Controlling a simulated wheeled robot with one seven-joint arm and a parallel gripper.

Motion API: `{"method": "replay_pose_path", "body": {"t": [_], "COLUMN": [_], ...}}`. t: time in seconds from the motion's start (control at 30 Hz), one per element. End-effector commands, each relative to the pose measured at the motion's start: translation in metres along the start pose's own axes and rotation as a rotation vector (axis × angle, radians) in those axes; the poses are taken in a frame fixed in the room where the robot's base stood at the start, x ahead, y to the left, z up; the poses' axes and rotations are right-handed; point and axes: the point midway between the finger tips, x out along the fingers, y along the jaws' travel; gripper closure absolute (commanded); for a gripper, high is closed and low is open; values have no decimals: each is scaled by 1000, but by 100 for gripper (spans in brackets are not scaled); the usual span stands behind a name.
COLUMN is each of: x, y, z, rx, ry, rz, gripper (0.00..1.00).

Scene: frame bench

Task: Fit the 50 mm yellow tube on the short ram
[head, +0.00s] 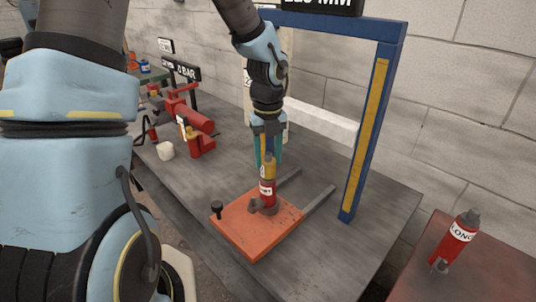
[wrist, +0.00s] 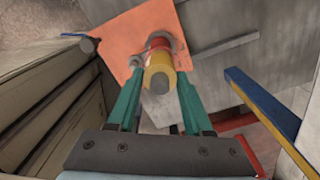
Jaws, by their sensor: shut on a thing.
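The short ram (head: 267,190) is a red cylinder with a white label, standing upright on an orange plate (head: 252,240). The yellow tube (head: 268,168) is in line with the top of the ram, directly above it. I cannot tell whether it is seated or just touching. My gripper (head: 267,160) points straight down with its green fingers shut on the yellow tube. In the wrist view the yellow tube (wrist: 160,65) lies between the fingertips (wrist: 158,85), with the red ram (wrist: 158,42) beyond it. The lower end of the tube is hard to make out.
A blue frame post (head: 365,140) with a yellow strip stands right of my gripper. A red pump (head: 190,120) and a white cup (head: 165,150) are at the left. A red ram labelled LONG (head: 456,240) stands on a separate red surface (head: 480,280) at the right.

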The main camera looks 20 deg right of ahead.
Motion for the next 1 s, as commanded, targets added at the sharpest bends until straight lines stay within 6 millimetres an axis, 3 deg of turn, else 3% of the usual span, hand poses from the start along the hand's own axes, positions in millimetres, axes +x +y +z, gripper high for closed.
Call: {"method": "replay_pose_path", "body": {"t": [0.27,0.3,0.57,0.87,1.0], "x": [7,6,6,5,-8], "y": [0,0,0,0,-1], "z": [0,0,0,0,1], "rx": [0,0,0,-1,-2], "ry": [0,0,0,0,-3], "rz": [0,-1,-1,0,-3], "gripper": [100,46,17,14,14]}}
